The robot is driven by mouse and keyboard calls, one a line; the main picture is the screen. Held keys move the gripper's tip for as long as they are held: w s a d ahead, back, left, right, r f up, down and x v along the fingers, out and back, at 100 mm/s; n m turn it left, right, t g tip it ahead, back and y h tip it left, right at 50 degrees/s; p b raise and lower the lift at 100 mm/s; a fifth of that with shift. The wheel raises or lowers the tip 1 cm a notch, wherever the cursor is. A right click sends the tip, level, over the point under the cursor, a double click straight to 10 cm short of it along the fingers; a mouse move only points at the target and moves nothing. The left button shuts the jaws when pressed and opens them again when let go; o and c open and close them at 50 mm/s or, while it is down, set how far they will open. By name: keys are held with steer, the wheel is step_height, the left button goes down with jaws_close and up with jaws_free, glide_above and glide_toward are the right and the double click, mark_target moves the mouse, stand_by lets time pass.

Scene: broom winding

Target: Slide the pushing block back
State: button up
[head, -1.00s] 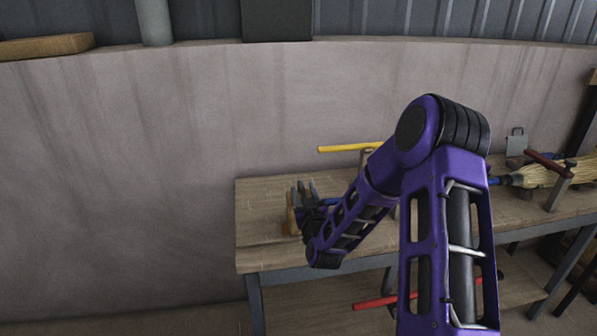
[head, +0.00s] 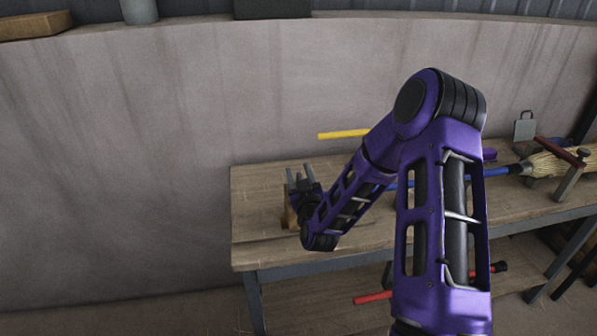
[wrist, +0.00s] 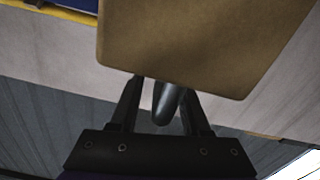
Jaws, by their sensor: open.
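The pushing block, which I take to be the brown wooden piece (head: 290,218) near the left end of the bench (head: 258,236), is partly hidden by my gripper (head: 301,176) in the head view. My gripper's fingers point up and away there. In the wrist view the brown block (wrist: 205,42) fills the upper middle, and its lower edge covers the fingertips. My gripper (wrist: 160,88) is open, with its fingers apart. A grey rounded bar shows between them; I cannot tell what it belongs to. Contact with the block is unclear.
A yellow bar (head: 343,134) stands out behind my arm. A blue broom handle (head: 495,171) and straw bristles (head: 548,163) lie to the right, near a clamp with a dark red bar (head: 560,151). A red handle (head: 375,299) is below. The bench's left end is mostly clear.

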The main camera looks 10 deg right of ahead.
jaws_close()
stand_by(1.3)
